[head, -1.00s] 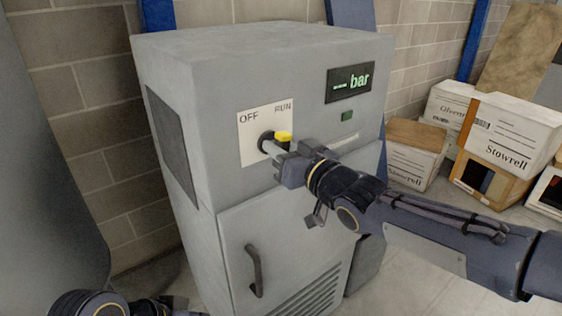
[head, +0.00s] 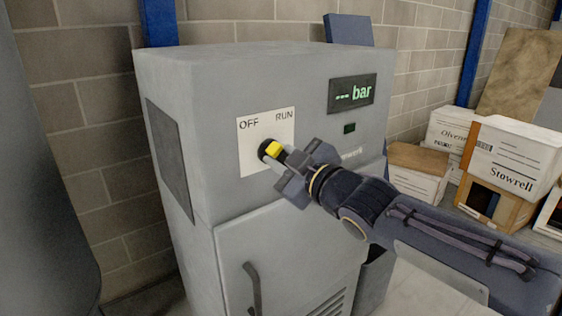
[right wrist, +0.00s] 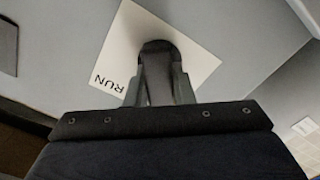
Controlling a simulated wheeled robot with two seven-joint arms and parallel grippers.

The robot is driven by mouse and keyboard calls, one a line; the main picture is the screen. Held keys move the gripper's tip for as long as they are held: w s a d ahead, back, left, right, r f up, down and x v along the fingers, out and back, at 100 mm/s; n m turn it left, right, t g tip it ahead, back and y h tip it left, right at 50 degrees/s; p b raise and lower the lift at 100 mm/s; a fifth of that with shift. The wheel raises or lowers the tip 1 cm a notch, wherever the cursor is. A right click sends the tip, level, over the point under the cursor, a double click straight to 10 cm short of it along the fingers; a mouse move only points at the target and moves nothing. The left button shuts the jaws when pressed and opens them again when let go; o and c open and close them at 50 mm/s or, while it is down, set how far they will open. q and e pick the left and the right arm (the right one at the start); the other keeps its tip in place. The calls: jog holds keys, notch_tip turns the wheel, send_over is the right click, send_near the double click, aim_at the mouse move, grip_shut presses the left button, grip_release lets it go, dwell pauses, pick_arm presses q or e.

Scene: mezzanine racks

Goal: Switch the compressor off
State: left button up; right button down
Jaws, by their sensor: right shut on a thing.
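The grey compressor cabinet (head: 220,95) stands in the middle of the head view. Its white switch plate (head: 250,160) reads OFF at upper left and RUN at upper right. A black knob with a yellow mark (head: 273,148) sits on the plate. My right gripper (head: 272,160) is shut on the knob and hides part of it, so I cannot tell exactly where the mark points. In the right wrist view the fingers (right wrist: 160,85) close around the black knob (right wrist: 158,48), beside the word RUN. The display (head: 352,94) shows dashes and "bar". My left gripper is not in view.
A small, dark green lamp (head: 349,128) sits below the display. The cabinet's lower door has a dark handle (head: 253,287). Stacked cardboard boxes (head: 510,155) stand at right by the block wall. Some floor is clear between the cabinet and boxes.

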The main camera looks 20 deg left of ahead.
jog(key=shift+n, duration=0.4)
jog(key=c, duration=1.2)
grip_release()
jog(key=shift+c, duration=0.2)
jog(key=shift+s+d, duration=0.1)
jog(key=p+v, duration=0.1)
jog(key=v, duration=0.6)
jog(key=shift+s+d, duration=0.2)
jog(key=shift+d, duration=0.05)
